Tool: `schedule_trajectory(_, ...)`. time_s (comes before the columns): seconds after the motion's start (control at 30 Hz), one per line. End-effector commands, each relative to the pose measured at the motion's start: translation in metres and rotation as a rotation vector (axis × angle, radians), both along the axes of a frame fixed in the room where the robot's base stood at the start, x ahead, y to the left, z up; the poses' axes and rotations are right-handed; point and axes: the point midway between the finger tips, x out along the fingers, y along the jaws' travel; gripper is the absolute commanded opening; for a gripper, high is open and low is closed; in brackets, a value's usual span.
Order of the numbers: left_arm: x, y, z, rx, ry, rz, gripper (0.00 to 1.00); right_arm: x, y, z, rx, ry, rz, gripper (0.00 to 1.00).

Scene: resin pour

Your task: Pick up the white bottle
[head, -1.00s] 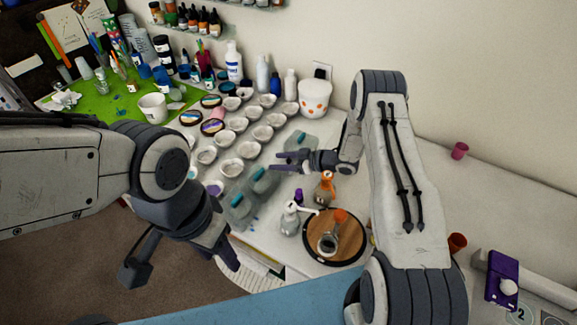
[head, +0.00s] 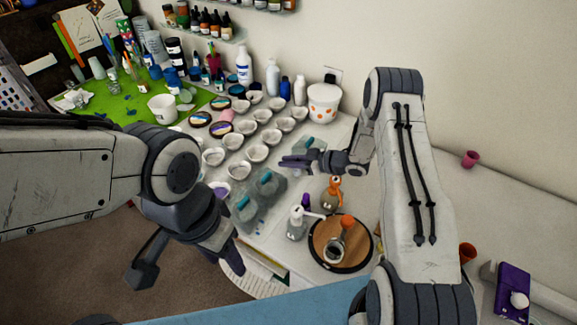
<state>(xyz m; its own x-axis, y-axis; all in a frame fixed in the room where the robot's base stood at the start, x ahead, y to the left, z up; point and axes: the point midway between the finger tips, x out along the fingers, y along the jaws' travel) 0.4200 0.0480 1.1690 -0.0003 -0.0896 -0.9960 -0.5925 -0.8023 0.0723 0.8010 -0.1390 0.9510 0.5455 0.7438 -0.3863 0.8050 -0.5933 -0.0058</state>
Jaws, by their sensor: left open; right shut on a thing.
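Several white bottles stand along the back wall: a labelled one (head: 244,64), a slimmer one (head: 273,76) and a short one (head: 299,89). A white pump bottle (head: 297,224) stands at the front beside a round wooden board (head: 318,250). I cannot tell which one the task means. My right gripper (head: 290,160) is over the middle of the table, near the bowls, apart from all these bottles. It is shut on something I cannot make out. My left gripper (head: 187,268) is open and empty, off the table's front edge, above the floor.
Several white bowls (head: 257,153) fill the table middle. Grey moulds with teal pieces (head: 268,178) lie in front. An orange-topped bottle (head: 332,194) stands behind the board. A white spotted pot (head: 323,104) is at the back. A green mat (head: 105,100) is at left.

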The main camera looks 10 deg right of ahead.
Motion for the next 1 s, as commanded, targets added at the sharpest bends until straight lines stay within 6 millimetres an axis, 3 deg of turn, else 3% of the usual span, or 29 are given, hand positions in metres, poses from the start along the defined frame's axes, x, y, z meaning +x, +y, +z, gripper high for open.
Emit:
schedule_trajectory(0.13,0.000,0.000,-0.013,0.000,0.000,-0.001,0.50,0.000,-0.002,0.024,-0.001,-0.007,0.000,0.00)
schedule_trajectory(0.5,0.000,0.000,-0.032,0.000,0.000,-0.002,0.50,-0.039,-0.071,0.070,0.000,-0.007,-0.004,0.00)
schedule_trajectory(0.7,0.000,0.000,-0.037,0.000,0.000,-0.002,0.50,-0.052,-0.092,0.085,0.001,-0.006,0.000,0.00)
schedule_trajectory(1.0,0.000,0.000,-0.038,0.000,0.000,-0.002,0.50,-0.058,-0.101,0.093,0.002,-0.004,0.001,0.00)
